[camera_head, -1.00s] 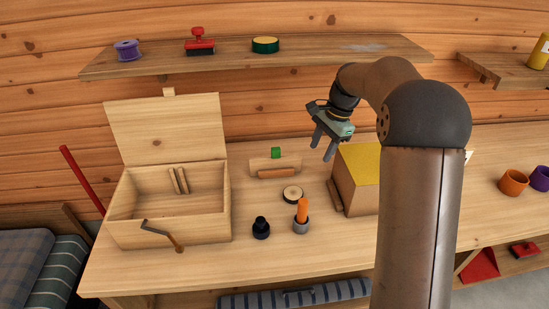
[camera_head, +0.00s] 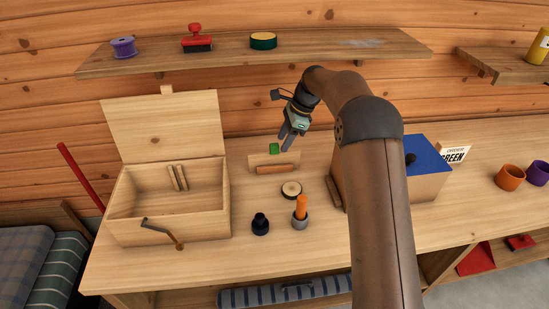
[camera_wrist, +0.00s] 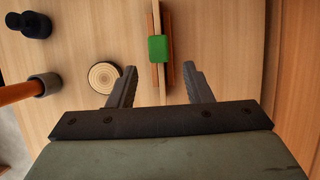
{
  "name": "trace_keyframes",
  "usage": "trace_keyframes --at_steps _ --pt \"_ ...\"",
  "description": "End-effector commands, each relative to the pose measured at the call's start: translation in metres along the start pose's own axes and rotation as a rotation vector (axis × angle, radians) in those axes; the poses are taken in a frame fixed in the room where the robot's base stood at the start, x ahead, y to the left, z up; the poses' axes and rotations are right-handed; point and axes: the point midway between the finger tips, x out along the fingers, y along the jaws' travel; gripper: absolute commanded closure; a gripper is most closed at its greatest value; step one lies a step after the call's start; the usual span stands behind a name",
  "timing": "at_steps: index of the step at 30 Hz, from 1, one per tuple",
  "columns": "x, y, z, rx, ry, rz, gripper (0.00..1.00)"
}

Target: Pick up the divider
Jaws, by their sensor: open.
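The divider (camera_head: 262,162) is a thin pale wooden board with a green tab (camera_head: 275,149) on its top edge. It stands upright on the bench, right of the open wooden box, with a brown wooden strip (camera_head: 275,170) along its front. In the wrist view the green tab (camera_wrist: 158,48) lies between the lines of my fingers, just beyond their tips. My gripper (camera_head: 288,142) is open and empty, pointing down above the divider.
A round wooden disc (camera_head: 291,189), a black knob piece (camera_head: 260,224) and an orange-handled tool (camera_head: 301,208) stand nearby. A blue-topped box (camera_head: 425,155) is partly behind my arm. A shelf (camera_head: 225,62) hangs above.

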Motion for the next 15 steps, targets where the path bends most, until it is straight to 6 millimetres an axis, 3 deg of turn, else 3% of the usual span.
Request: trace_keyframes --at_steps 8,15 --pt "0.009 0.001 0.024 -0.003 0.000 0.002 0.55" --pt "0.049 0.001 0.020 0.001 0.000 0.003 0.55"
